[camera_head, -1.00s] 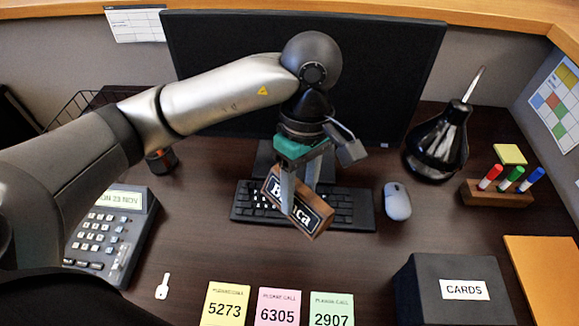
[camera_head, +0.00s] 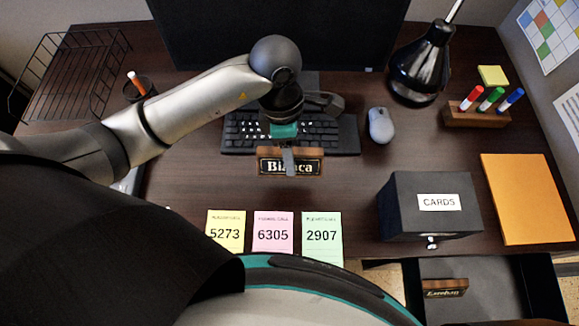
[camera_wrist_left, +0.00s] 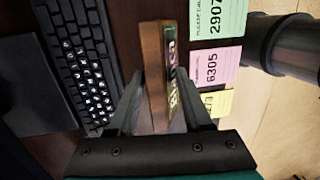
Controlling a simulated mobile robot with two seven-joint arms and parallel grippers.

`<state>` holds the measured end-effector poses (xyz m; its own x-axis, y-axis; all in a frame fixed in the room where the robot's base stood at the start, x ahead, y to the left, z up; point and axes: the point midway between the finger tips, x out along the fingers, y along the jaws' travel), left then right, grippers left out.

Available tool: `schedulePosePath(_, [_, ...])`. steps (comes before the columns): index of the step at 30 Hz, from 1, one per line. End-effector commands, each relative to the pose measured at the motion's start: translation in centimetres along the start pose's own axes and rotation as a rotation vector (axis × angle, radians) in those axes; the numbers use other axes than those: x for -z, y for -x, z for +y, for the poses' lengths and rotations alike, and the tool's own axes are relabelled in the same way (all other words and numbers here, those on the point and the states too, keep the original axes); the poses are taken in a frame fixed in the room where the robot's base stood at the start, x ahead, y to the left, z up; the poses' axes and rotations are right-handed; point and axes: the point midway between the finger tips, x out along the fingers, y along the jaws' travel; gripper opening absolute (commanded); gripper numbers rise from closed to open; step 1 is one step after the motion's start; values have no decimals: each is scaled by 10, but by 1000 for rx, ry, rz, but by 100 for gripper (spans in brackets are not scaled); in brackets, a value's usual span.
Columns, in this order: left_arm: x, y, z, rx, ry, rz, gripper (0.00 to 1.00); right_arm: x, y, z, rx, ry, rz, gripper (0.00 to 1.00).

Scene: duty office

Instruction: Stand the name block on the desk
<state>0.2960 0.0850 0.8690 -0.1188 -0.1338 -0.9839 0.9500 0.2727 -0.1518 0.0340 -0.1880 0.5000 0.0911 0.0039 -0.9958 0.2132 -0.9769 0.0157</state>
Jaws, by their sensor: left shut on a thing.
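The name block (camera_head: 304,167), a wooden block with a black plate reading "Bianca", is level and facing me in the head view, just in front of the keyboard. My left gripper (camera_head: 288,160) comes down from above and is shut on it, with one finger across the front plate. In the left wrist view the block (camera_wrist_left: 155,75) sits between the two fingers (camera_wrist_left: 158,100). The desk (camera_head: 190,185) is dark wood. I cannot tell whether the block's underside touches it. My right gripper is not in view.
The keyboard (camera_head: 235,133) is right behind the block and the mouse (camera_head: 381,126) to its right. Notes, including the pink one (camera_head: 272,232), lie in front. The CARDS box (camera_head: 430,205) is front right. An open drawer (camera_head: 490,300) holds another name block (camera_head: 445,288).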

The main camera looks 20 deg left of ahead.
Motion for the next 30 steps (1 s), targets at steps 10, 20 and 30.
schedulePosePath(10, [4, -47, 8, -1, -1, -1, 0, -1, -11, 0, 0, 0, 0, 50])
schedulePosePath(20, [8, -88, 13, 1, -1, 0, 0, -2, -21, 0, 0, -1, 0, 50])
schedulePosePath(30, [8, -90, 15, -2, -2, -1, 0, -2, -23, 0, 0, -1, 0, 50])
